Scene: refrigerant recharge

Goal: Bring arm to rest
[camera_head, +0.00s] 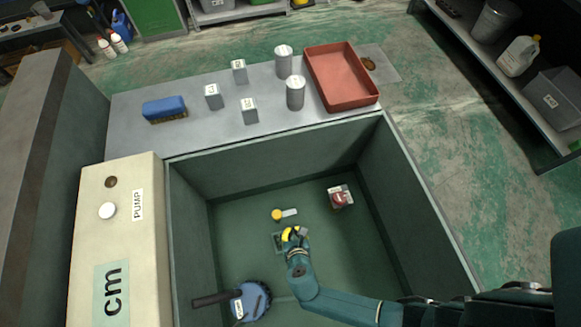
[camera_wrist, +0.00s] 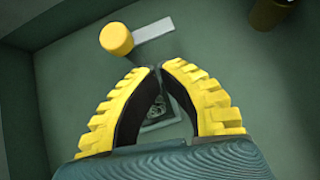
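My arm reaches from the lower right into the open green bin (camera_head: 430,200). My gripper (camera_head: 295,234), with yellow ribbed fingers, is low over the bin floor. In the wrist view my gripper (camera_wrist: 158,70) has its fingertips together, with nothing seen between them. Below it is a square recessed fitting (camera_head: 278,243) in the floor, which also shows between the fingers in the wrist view (camera_wrist: 158,112). A yellow cap (camera_head: 277,215) with a grey tab (camera_head: 290,212) lies just beyond the gripper, apart from it; the cap also shows in the wrist view (camera_wrist: 116,39).
A red-topped part (camera_head: 340,198) sits right of the gripper in the bin, and a blue round unit (camera_head: 250,301) stands at the lower left. Bin walls surround the arm. A cream PUMP box (camera_head: 118,240) is left. Blocks, cylinders and a red tray (camera_head: 343,105) stand on the ledge behind.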

